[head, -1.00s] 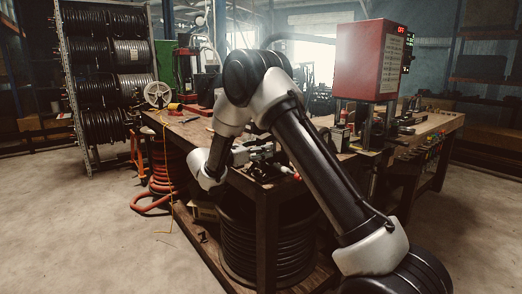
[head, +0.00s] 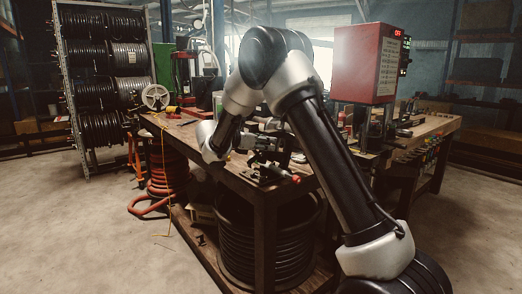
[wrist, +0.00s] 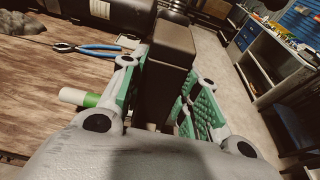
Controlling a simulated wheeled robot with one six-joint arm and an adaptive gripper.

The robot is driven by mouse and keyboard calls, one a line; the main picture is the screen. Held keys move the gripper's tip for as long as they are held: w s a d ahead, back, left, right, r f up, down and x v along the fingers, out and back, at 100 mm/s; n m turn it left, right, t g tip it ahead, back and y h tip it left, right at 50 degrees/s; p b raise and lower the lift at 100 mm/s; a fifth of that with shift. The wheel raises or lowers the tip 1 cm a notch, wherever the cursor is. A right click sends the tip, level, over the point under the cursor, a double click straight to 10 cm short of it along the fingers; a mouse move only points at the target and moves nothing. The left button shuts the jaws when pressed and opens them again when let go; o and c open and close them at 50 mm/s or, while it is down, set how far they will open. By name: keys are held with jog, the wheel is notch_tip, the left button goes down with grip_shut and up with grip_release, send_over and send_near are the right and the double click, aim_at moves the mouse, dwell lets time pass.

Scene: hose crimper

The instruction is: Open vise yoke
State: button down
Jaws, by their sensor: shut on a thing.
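In the wrist view, my gripper (wrist: 160,88) has its green-padded fingers on both sides of a dark upright block (wrist: 169,62), which looks like the vise yoke. It is shut on this block. The block's lower end is hidden behind my gripper's body. In the head view, the dark vise (head: 262,170) sits at the near corner of the workbench (head: 232,179), with a red-tipped handle (head: 291,178) sticking out to the right. My arm hides part of the vise area, and the yoke cannot be made out clearly there.
Blue-handled pliers (wrist: 90,49) and a white-and-green cylinder (wrist: 78,97) lie on the bench beside my gripper. A red machine box (head: 364,63) stands on the bench at right. A hose-reel rack (head: 103,75) stands at left. The floor in front is clear.

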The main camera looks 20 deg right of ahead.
jog(key=d+r+y, duration=0.1)
jog(key=d+y, duration=0.1)
jog(key=w+d+r+g+y, duration=0.1)
jog(key=d, duration=0.2)
jog(key=w+d+r+y, duration=0.1)
jog(key=d+y, duration=0.1)
jog(key=shift+w+d+g+y, duration=0.2)
jog(key=shift+d+g+y, duration=0.1)
jog(key=shift+d+g, duration=0.1)
jog(key=shift+w+d+g+y, duration=0.2)
jog(key=shift+d+y, duration=0.3)
jog(key=shift+d, duration=0.2)
jog(key=shift+w+d+g+y, duration=0.1)
jog(key=shift+w+d+y, duration=0.1)
jog(key=shift+d+y, duration=0.4)
jog(key=c, duration=1)
grip_release()
jog(key=shift+f, duration=0.1)
jog(key=shift+c, duration=0.2)
jog(key=v, duration=1)
jog(key=shift+a+r, duration=0.2)
jog(key=shift+r, duration=0.15)
jog(key=shift+s+a+r, duration=0.15)
jog(key=shift+a+r, duration=0.15)
jog(key=shift+r, duration=0.2)
